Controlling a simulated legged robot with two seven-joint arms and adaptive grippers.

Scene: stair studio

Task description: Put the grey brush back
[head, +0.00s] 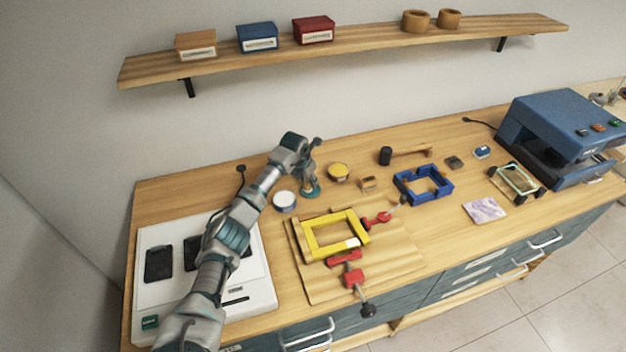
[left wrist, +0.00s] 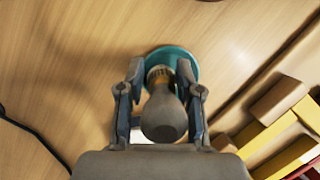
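The grey brush (left wrist: 163,115), with a bulbous handle and a metal collar, stands between the fingers of my left gripper (left wrist: 160,72) in the left wrist view. The fingers flank it with a narrow gap on each side, so the gripper looks open around it. The brush's far end overlaps a teal round dish or base (left wrist: 182,62); its bristles are hidden. In the head view my left gripper (head: 310,178) points down over this teal round piece (head: 310,193), at the back left of the bench. My right gripper is not in view.
A white-topped round pot (head: 285,201) and a yellow-topped pot (head: 338,172) stand close by. A yellow frame (head: 318,243) with red clamps lies in front on a wooden board (head: 393,263). A black-headed mallet (head: 385,156) lies behind right. A white panel (head: 262,292) is under my arm.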

